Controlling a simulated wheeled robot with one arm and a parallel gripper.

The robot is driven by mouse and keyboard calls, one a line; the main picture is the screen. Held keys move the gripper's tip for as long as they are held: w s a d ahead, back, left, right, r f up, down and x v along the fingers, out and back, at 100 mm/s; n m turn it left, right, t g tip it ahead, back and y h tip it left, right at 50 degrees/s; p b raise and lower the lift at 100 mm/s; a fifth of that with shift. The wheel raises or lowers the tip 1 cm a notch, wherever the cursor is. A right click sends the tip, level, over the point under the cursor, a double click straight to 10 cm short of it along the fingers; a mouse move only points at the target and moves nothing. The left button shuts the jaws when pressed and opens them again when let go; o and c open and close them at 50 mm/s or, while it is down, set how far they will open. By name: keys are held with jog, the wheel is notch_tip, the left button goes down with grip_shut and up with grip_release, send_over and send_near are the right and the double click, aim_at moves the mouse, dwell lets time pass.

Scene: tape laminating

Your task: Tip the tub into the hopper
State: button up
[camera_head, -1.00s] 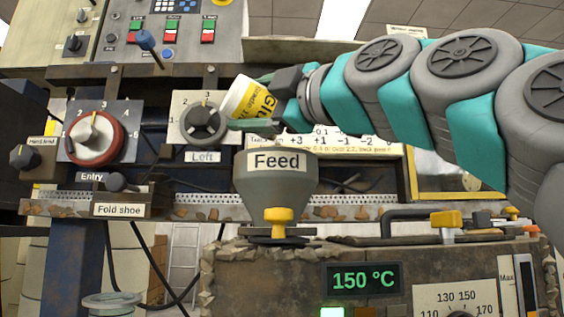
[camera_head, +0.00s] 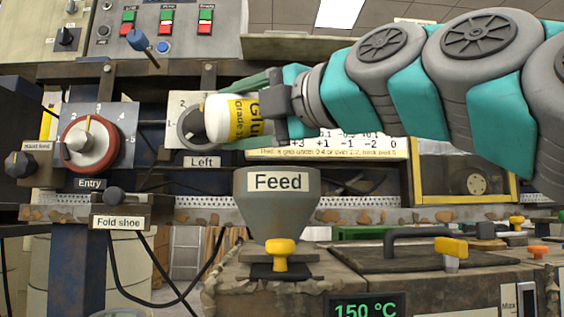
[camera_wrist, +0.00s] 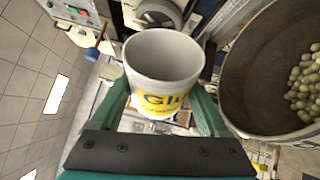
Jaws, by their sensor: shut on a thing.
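The white tub (camera_head: 218,120) with a yellow glue label is in my gripper (camera_head: 240,116), whose fingers clasp its sides. In the head view it lies about level, its white end to the left, above and slightly left of the hopper (camera_head: 277,205) marked "Feed". The wrist view shows the tub (camera_wrist: 165,57) with its open mouth facing away from my gripper (camera_wrist: 165,105); its visible inside looks bare. The hopper (camera_wrist: 240,85) is at the right there, with beige pellets (camera_wrist: 308,80) inside. The tub is apart from the hopper.
The "Left" dial (camera_head: 189,128) is behind the tub and the red "Entry" dial (camera_head: 90,145) stands further left. A yellow knob (camera_head: 283,250) sits below the hopper. A dark handle (camera_head: 415,235) and a yellow clamp (camera_head: 451,248) are on the machine top at the right.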

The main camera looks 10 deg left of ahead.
jog(key=shift+s+a+f+b, duration=0.1)
jog(key=shift+f+b, duration=0.05)
jog(key=shift+b, duration=0.2)
jog(key=shift+s+a+f+n+b, duration=0.15)
jog(key=shift+a+f+n+b, duration=0.1)
jog(key=shift+n+b, duration=0.2)
jog(key=shift+s+a+f+n+g+b, duration=0.1)
jog(key=shift+s+a+n+g+b, duration=0.25)
jog(key=shift+b, duration=0.2)
jog(key=shift+a+f+n+h+b, duration=0.1)
jog(key=shift+f+n+h+b, duration=0.05)
jog(key=shift+n+h+b, duration=0.2)
jog(key=shift+f+n, duration=0.1)
jog(key=shift+n, duration=0.15)
